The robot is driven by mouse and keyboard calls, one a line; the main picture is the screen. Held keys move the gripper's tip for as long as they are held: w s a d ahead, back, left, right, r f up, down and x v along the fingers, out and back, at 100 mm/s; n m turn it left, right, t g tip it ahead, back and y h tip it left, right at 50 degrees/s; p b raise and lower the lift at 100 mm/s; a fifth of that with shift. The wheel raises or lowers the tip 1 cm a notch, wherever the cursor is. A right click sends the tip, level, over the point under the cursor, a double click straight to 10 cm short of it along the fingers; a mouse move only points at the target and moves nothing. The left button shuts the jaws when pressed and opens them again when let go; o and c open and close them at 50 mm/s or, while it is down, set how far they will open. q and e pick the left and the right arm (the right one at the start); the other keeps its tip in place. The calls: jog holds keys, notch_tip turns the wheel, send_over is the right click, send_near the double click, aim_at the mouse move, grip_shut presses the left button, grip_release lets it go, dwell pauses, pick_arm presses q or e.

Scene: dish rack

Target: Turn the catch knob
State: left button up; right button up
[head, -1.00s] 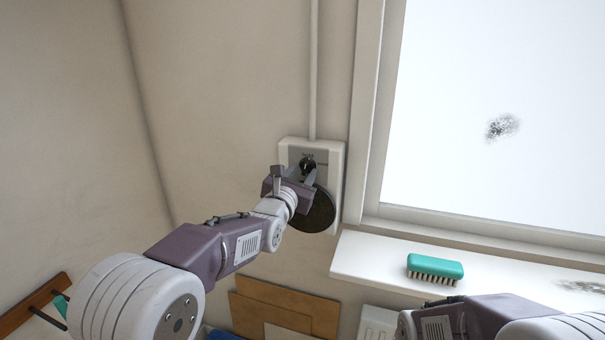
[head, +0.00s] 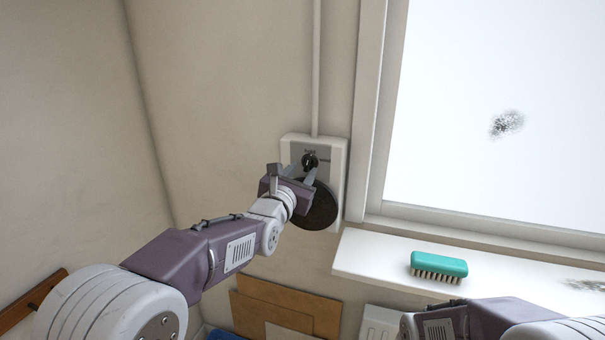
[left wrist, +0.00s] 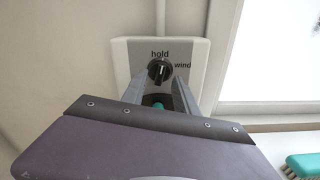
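The catch knob (head: 310,161) is a small black knob on a pale wall box (head: 339,155). In the left wrist view the knob (left wrist: 159,70) has a white mark near its top, pointing close to the word "hold"; "wind" is printed to its right. My left gripper (head: 309,177) is open just below and in front of the knob. In the left wrist view its two fingers reach toward the box, one on each side below the knob, and look apart from it. A dark round disc (head: 318,208) hangs on the box's lower part, partly behind the gripper.
A window (head: 480,110) with a white sill (head: 380,262) is to the right, with a teal brush (head: 438,264) on it. A white conduit (head: 316,70) runs up from the box. Brown boards (head: 285,310) lean below. My right forearm is at the lower right.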

pick_arm(q)
jog(key=shift+b+v, duration=1.35)
jog(key=shift+v, duration=1.55)
